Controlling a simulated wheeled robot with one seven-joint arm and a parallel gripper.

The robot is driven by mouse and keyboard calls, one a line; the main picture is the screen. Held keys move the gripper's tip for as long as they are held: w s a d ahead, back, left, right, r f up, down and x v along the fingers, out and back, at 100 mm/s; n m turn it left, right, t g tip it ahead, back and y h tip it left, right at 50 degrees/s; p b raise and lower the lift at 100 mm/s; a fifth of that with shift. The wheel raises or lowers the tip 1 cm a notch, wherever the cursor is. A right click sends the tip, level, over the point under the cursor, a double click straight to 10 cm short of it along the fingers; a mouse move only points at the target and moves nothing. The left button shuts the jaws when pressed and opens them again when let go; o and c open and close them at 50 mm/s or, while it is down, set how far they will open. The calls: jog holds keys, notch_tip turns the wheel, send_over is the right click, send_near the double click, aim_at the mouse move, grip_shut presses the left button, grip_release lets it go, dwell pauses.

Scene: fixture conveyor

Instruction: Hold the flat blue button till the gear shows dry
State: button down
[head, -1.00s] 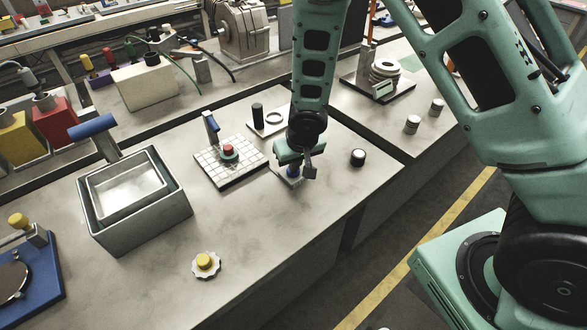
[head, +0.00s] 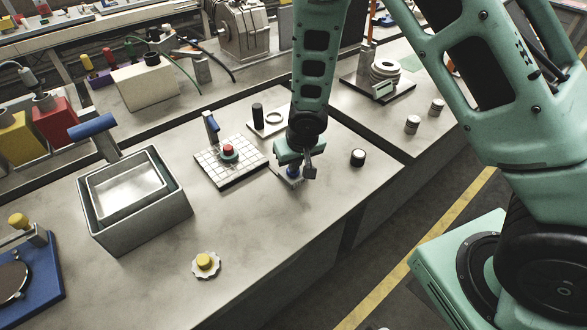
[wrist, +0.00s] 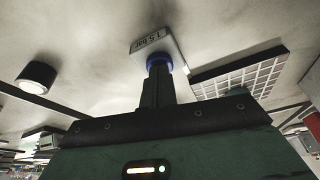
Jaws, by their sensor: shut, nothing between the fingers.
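The blue button (head: 292,172) is partly hidden under my gripper in the head view. In the wrist view the blue button (wrist: 158,62) shows as a round blue rim beside a pale block with a small display (wrist: 150,40), which seems to read "1.5 bar". My gripper (wrist: 157,68) is shut and empty, its fingertips at the button and seemingly touching it. I cannot tell how far the button is pressed. A white scalloped piece with a yellow knob (head: 206,265), perhaps the gear, lies apart near the front of the table; whether it is dry is unclear.
A tiled board (head: 228,172) with a red-topped teal piece and a blue-handled post stands left of my gripper. A grey open box (head: 152,222) stands farther left. The front tabletop is mostly clear.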

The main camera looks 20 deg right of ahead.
jog(key=shift+f, duration=0.15)
jog(key=shift+f+b, duration=0.25)
jog(key=shift+b, duration=0.1)
jog(key=shift+r, duration=0.1)
dwell(1.9)
notch_tip(320, 180, up, 6)
jog(key=p, duration=0.5)
